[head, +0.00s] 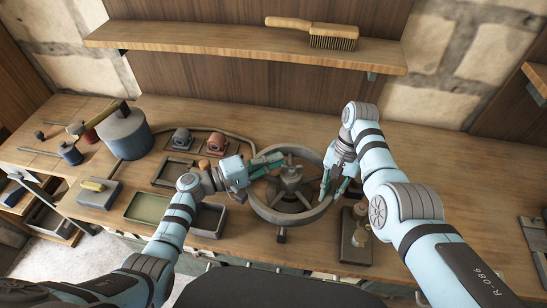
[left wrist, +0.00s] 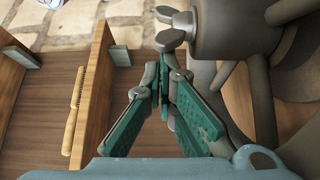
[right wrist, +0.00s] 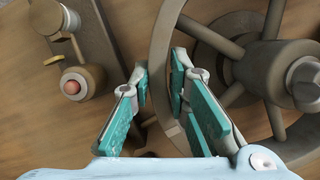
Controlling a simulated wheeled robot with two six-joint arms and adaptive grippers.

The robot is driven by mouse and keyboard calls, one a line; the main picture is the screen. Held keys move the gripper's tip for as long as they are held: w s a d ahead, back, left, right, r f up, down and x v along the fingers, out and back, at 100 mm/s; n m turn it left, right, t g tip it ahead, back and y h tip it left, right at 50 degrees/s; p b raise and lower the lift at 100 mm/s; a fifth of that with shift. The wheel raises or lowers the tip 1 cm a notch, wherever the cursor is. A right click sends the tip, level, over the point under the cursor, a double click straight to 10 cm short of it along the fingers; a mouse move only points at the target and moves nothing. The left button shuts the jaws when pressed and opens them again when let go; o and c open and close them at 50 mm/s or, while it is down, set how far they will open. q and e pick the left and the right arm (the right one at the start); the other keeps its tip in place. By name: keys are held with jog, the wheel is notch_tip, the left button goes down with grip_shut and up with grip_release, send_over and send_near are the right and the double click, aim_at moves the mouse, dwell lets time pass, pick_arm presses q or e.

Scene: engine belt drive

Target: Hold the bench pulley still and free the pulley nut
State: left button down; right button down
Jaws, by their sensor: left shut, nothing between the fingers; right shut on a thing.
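The bench pulley (head: 256,205) is a large grey spoked wheel lying on the bench, with a hub in its middle. The pulley nut (head: 290,163), grey with wings, sits on the hub; it shows in the left wrist view (left wrist: 176,27) beside the hub. My left gripper (head: 279,160) is shut and empty, its tips (left wrist: 163,62) close to the nut's wings; I cannot tell whether they touch. My right gripper (head: 328,190) is shut on the pulley rim at its right side, with the rim (right wrist: 163,45) between the fingers (right wrist: 160,82).
A dark fixture with knobs (head: 356,240) stands right of the pulley. A green tray (head: 147,207) and a grey tray (head: 209,222) lie to the left. The bench (head: 460,185) is clear at right.

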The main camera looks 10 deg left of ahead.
aim_at(282, 167)
pick_arm(q)
jog(key=shift+s+n+t+y, duration=0.25)
jog(key=shift+n+t+y, duration=0.25)
jog(key=shift+t, duration=0.1)
pick_arm(e)
jog(key=shift+s, duration=0.1)
pick_arm(q)
jog(key=shift+s+d+n+t+y, duration=0.3)
jog(key=shift+s+n+t+y, duration=0.65)
jog(key=shift+s+y, duration=0.1)
jog(key=shift+s+d+n+t+y, duration=0.25)
jog(key=shift+s+n+t+y, duration=0.6)
jog(key=shift+s+n+y, duration=0.15)
jog(key=shift+s+d, duration=0.45)
jog(key=shift+d, duration=0.05)
jog(key=shift+s+d+r, duration=0.1)
jog(key=shift+s+d, duration=0.05)
jog(key=shift+d, duration=0.15)
